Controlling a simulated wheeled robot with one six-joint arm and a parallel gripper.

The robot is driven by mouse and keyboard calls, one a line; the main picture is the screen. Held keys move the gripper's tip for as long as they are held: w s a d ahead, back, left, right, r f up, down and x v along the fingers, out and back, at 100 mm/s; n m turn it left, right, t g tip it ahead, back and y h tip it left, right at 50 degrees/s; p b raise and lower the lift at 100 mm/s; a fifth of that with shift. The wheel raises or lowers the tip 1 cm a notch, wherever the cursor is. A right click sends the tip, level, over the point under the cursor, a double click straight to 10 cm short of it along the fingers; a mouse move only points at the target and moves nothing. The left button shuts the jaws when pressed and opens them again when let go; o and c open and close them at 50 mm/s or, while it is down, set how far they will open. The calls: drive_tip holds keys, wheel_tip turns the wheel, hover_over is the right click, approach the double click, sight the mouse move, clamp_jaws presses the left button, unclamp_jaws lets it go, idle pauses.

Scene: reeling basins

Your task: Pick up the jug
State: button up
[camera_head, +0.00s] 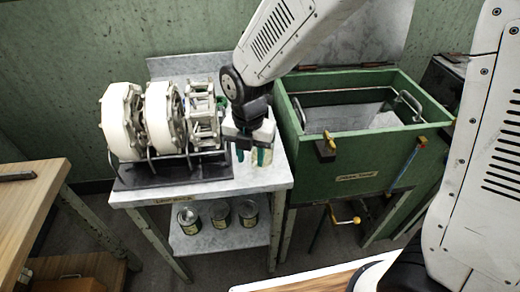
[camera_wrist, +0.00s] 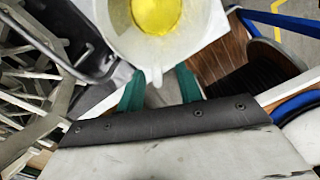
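The jug (camera_wrist: 200,28) is white with yellow contents, seen from above at the top of the wrist view. A narrow white part of it, handle or spout, points down toward my gripper (camera_wrist: 160,88). The two green fingers stand apart on either side of that narrow part, with a visible gap. In the head view my gripper (camera_head: 251,156) hangs over the right end of the small grey table (camera_head: 262,181). The pale jug (camera_head: 265,133) shows just behind it, partly hidden by the gripper.
White reels on a black stand (camera_head: 175,178) fill the table's left part, close to my gripper. A green basin (camera_head: 345,168) with raised walls and yellow-handled fittings stands right. Several cans (camera_head: 220,214) sit on the lower shelf. A wooden bench (camera_head: 35,200) is at left.

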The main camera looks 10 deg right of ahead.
sight(250, 167)
wheel_tip(250, 167, down, 4)
drive_tip(key=shift+a+r, duration=0.1)
clamp_jaws()
drive_tip(key=shift+r, duration=0.2)
idle(0.3)
